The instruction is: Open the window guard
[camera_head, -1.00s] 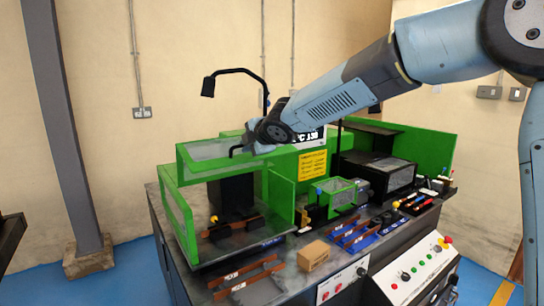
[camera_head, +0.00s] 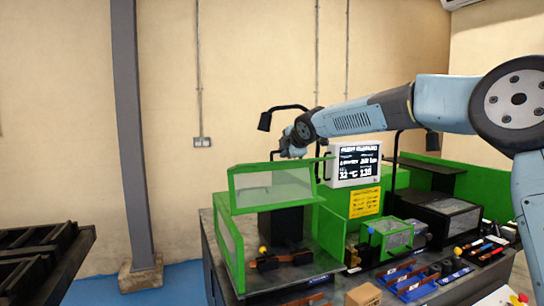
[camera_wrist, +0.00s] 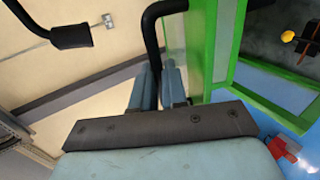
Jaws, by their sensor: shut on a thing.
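The window guard (camera_head: 272,187) is a clear panel in a green frame at the front of the green machine housing. In the head view it stands raised above the open front of the bending bay, its face turned to the camera. My gripper (camera_head: 286,153) is at that upper edge. In the wrist view my gripper (camera_wrist: 157,85) is shut on the black handle (camera_wrist: 151,38), with the guard's green frame (camera_wrist: 203,50) just to the right. The fingertips are small and partly hidden in the head view.
A black lamp (camera_head: 265,121) on a bent arm stands close behind my gripper; it also shows in the wrist view (camera_wrist: 72,37). A display (camera_head: 354,164) stands to the right. A grey pillar (camera_head: 135,140) is at left. The bench carries bars, tools and a carton (camera_head: 364,294).

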